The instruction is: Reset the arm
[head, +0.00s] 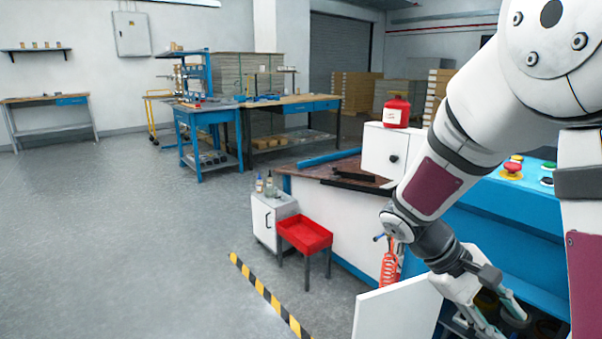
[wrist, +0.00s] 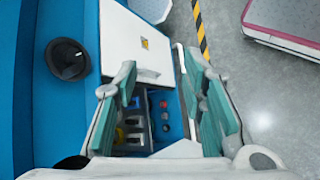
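My arm reaches down from the upper right of the head view. My gripper (head: 505,320) is low at the right, in front of the opening below the blue machine (head: 500,205). In the wrist view my gripper (wrist: 165,105) has its two teal-padded fingers spread wide apart, with nothing held between them. Beyond the fingers is an open compartment (wrist: 178,128) with several small dark, grey and red items, too small to name. Dark round rolls (head: 515,315) show partly behind the gripper in the head view.
An open white door (head: 395,308) stands left of the gripper. A red coiled hose (head: 389,270) hangs behind it. A red tray stand (head: 305,236) and a small white cabinet (head: 273,218) stand further left. A striped floor line (head: 268,296) borders open grey floor.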

